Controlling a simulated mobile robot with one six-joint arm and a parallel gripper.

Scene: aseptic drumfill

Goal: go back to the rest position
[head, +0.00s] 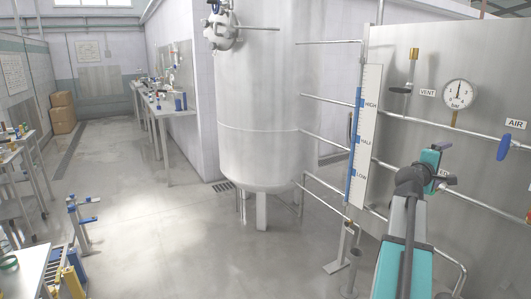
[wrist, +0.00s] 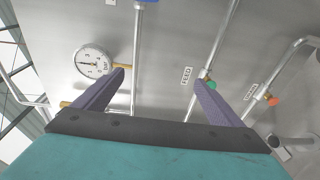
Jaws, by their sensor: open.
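My gripper (wrist: 160,77) shows in the wrist view with its two purple-grey fingers spread wide apart. Nothing is between the fingertips, only the grey panel and pipes behind them. In the head view my arm reaches up at the lower right, in front of the panel (head: 478,62).
The pressure gauge (head: 459,94), VENT valve (head: 401,91) and blue AIR handle (head: 504,147) are on the panel. A level scale (head: 366,130) stands left of my arm, beside a steel tank (head: 257,105). The floor (head: 150,215) left of the tank is mostly clear.

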